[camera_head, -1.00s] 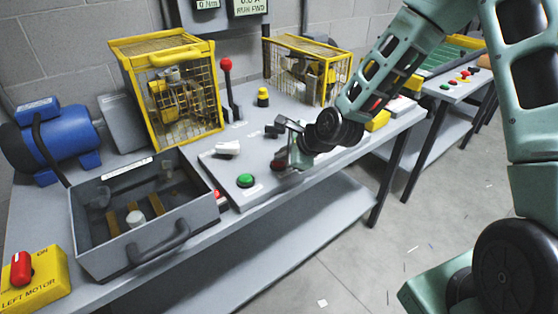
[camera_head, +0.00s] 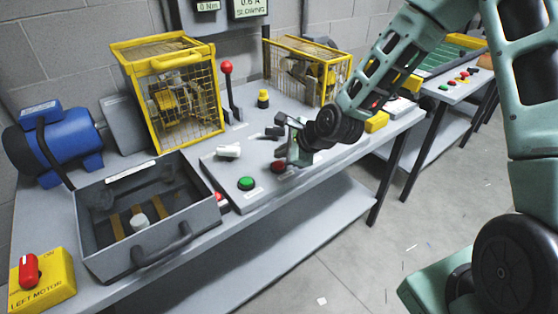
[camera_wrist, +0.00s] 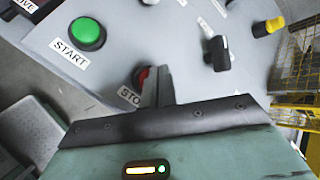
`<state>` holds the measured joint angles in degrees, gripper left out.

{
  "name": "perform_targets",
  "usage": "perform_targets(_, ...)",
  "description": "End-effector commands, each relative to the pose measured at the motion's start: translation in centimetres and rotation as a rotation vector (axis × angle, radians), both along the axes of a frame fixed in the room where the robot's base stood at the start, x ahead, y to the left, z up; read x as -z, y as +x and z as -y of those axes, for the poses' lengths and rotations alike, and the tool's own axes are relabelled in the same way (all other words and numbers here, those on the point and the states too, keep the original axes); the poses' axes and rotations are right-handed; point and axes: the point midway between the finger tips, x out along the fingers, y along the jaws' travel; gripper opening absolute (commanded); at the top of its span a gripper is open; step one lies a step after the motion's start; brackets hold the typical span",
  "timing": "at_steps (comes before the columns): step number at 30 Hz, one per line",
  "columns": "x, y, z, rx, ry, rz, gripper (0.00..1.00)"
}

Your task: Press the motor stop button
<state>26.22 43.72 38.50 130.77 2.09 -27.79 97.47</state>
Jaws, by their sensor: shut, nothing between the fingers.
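The red stop button (camera_head: 278,166) sits on the sloped grey control panel (camera_head: 232,194), right of the green start button (camera_head: 246,184). My gripper (camera_head: 291,155) is shut and empty, just at the right of the red button. In the wrist view, the shut fingers (camera_wrist: 156,78) cover part of the red button (camera_wrist: 142,76) and the end of its "STO" label. I cannot tell whether they touch it. The green button (camera_wrist: 87,33) with its START label is clear of the fingers. The wall display (camera_head: 248,8) reads "SLOWING".
A white switch (camera_head: 228,151) and a black knob (camera_head: 273,132) stand on the panel. A red-knobbed lever (camera_head: 227,80) stands behind, near the yellow caged motor (camera_head: 172,95). An open grey box (camera_head: 92,244) and the yellow LEFT MOTOR switch box (camera_head: 50,282) are at left.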

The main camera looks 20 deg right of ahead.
Motion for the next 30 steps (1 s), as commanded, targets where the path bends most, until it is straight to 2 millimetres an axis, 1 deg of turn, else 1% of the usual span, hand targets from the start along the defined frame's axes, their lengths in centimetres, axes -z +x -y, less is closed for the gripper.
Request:
perform_targets(1, -1.0, 0.0, 0.0, 0.001, 0.001, 0.000, 0.00)
perform_targets(3, -1.7, 0.0, 0.0, 0.000, 0.000, 0.000, 0.00)
perform_targets(14, -5.0, 0.0, 0.0, 0.000, 0.000, 0.000, 0.00)
perform_targets(30, -5.0, 0.0, 0.0, 0.000, 0.000, 0.000, 0.00)
